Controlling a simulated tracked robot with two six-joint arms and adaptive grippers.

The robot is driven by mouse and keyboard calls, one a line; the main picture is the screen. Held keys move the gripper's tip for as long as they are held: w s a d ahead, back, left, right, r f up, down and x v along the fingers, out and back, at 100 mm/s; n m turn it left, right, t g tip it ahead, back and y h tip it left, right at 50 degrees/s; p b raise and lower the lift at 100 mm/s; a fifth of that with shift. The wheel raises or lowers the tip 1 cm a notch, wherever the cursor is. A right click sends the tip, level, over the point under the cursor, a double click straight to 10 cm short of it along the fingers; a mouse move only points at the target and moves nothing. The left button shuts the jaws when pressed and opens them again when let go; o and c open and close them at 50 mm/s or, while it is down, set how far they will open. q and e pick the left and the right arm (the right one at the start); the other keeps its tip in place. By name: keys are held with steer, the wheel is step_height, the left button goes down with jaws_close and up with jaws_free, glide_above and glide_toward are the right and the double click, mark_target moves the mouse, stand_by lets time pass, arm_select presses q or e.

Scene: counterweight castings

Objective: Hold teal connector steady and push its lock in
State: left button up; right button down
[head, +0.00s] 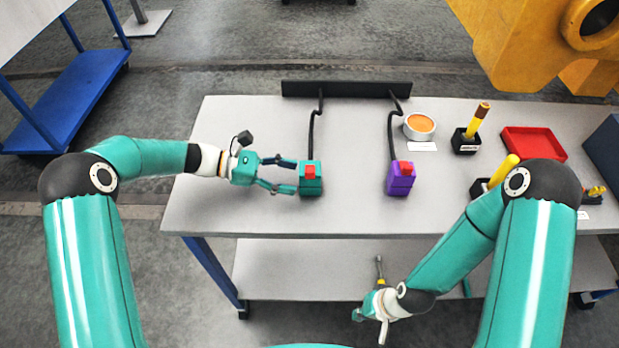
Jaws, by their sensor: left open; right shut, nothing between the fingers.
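The teal connector (311,184) stands on the table with a red lock (310,170) on its top. A black cable runs from it to the dark bar at the back. My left gripper (296,176) is open, its two fingers pointing right at the connector's left side. I cannot tell whether the fingertips touch it. My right gripper (369,329) is low in front of the table edge, well away from the connector. It is shut and empty, and its fingertips are hard to make out.
A purple connector (400,182) with its own red lock (406,167) stands to the right. An orange-topped round tin (419,126), yellow-handled tools (477,122) in black holders and a red tray (533,143) lie farther right. The black bar (346,89) stands behind. The table's front left (240,215) is clear.

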mark_target(305, 180)
arm_select(q)
steer(key=shift+b+x, duration=0.6)
steer(key=shift+x, duration=1.6)
arm_select(e)
steer(key=shift+f, duration=0.65)
arm_select(q)
steer(key=c, duration=0.7)
arm_select(e)
steer(key=w+a+r+m+t+h, duration=0.1)
steer(key=a+r+m, duration=0.3)
steer(key=r+m, duration=0.7)
steer(key=w+a+r+m+t+h, duration=0.1)
steer(key=w+a+r+m+t, duration=0.3)
steer(key=r+m, duration=0.7)
steer(key=w+a+r+m+t+h, duration=0.2)
steer(key=a+r+m+t, duration=0.1)
steer(key=r+m, duration=0.8)
step_height(305, 180, up, 5)
steer(key=shift+w+a+f+m, duration=0.1)
steer(key=shift+w+a+m, duration=0.3)
steer(key=shift+a, duration=0.35)
